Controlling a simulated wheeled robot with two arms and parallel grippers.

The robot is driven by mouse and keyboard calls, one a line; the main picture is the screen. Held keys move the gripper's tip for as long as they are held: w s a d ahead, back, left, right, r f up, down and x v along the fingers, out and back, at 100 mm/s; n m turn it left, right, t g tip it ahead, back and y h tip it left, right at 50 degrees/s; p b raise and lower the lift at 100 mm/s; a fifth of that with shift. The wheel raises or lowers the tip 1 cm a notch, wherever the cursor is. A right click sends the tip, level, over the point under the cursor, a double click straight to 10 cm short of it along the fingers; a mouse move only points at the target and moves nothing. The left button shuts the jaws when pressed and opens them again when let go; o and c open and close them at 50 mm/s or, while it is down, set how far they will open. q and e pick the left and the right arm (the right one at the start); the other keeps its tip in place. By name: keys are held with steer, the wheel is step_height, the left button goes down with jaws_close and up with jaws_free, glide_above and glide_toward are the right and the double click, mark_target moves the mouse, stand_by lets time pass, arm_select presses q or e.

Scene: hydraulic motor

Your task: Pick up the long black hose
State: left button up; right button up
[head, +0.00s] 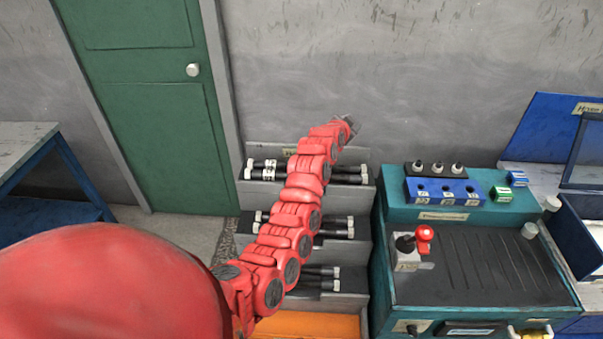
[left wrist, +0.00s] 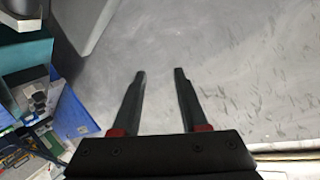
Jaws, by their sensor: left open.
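Black hoses with pale end fittings lie in a grey tiered rack by the wall. They show on the top tier (head: 350,174), the middle tier (head: 337,227) and the bottom tier (head: 320,279). My red left arm crosses in front and hides their middles, so I cannot tell which is the long one. My left gripper (head: 349,124) is above and behind the top tier, near the wall. In the left wrist view the left gripper (left wrist: 159,72) is open, with nothing between its fingers. My right gripper is not in view.
A teal workbench (head: 383,255) stands right of the rack, with a red-knobbed lever (head: 423,234) and a blue block (head: 440,191) on it. A green door (head: 140,100) and a blue-legged table (head: 35,170) are at the left. The grey wall (head: 400,80) is close behind the rack.

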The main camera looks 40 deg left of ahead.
arm_select(q)
steer(key=s+a+r+m+g+p, duration=0.1)
steer(key=s+a+r+m+g, duration=0.1)
steer(key=s+g, duration=0.35)
steer(key=s+a+r+m+g, duration=0.1)
steer(key=s+m+g, duration=0.2)
steer(key=s, duration=0.5)
steer(key=s+a+r+m+g+p, duration=0.1)
steer(key=s+a+r+m+g, duration=0.1)
steer(key=s+g, duration=0.3)
steer(key=shift+t+h, duration=0.3)
steer(key=shift+t, duration=0.35)
steer(key=f, duration=0.7)
steer(key=w+a+f, duration=0.1)
steer(key=f, duration=0.3)
steer(key=shift+a+f, duration=0.1)
steer(key=shift+f, duration=0.05)
steer(key=f+p, duration=0.2)
steer(key=f, duration=0.2)
steer(key=shift+a, duration=0.2)
steer(key=shift+w+a+f, duration=0.1)
steer(key=shift+w+f, duration=0.1)
steer(key=shift+f, duration=0.6)
jaws_close()
